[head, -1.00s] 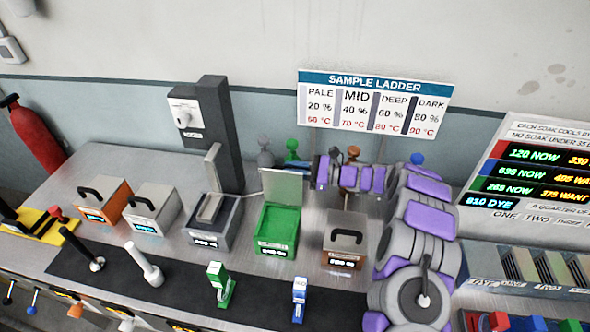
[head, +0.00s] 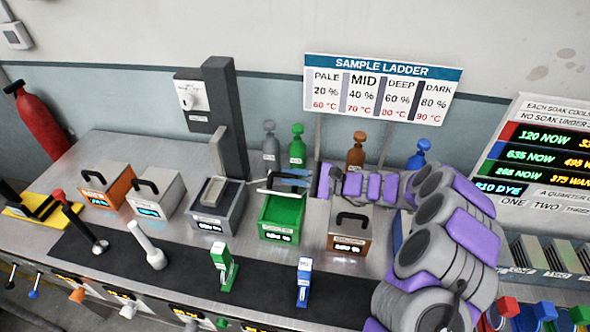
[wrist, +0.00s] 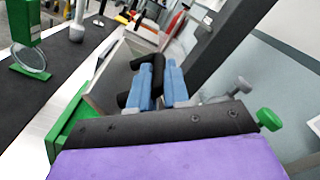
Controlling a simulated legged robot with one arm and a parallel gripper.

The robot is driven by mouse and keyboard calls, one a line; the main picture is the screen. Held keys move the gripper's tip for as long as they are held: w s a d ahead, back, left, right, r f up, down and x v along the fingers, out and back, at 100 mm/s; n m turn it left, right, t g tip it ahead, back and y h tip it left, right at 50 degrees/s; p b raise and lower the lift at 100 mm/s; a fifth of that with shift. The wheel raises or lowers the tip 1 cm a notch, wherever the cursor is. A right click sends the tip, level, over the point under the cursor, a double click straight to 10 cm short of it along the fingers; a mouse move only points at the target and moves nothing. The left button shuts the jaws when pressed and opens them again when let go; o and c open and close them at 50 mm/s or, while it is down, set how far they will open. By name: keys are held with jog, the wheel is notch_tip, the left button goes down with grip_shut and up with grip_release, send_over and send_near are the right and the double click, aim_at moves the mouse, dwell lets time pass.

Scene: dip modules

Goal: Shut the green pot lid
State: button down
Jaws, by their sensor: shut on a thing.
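The green pot (head: 282,215) stands on the metal bench, and its inside still shows from the front. Its pale lid (head: 266,192) is raised at the back and looks almost edge-on, tilted forward over the pot. My gripper (head: 297,178) reaches in from the right, just above the lid. In the wrist view my gripper (wrist: 158,88) has its blue fingers shut on the black lid handle (wrist: 157,64). The green pot's edge (wrist: 68,130) shows at lower left there. My own wrist hides much of the pot in that view.
A brown pot (head: 348,226) with its lid down stands right of the green pot, under my arm. Several knobbed posts stand behind.

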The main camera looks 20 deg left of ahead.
jog(key=shift+s+f, duration=0.5)
jog(key=shift+s, duration=0.35)
jog(key=c, duration=1.1)
grip_release()
jog(key=shift+a, duration=0.15)
jog(key=d+p, duration=0.1)
jog(key=d, duration=0.4)
jog(key=d+p, duration=0.1)
jog(key=d, duration=0.5)
jog(key=w+d+p, duration=0.1)
jog(key=d, duration=0.5)
jog(key=shift+d+f, duration=0.1)
jog(key=shift+d, duration=0.1)
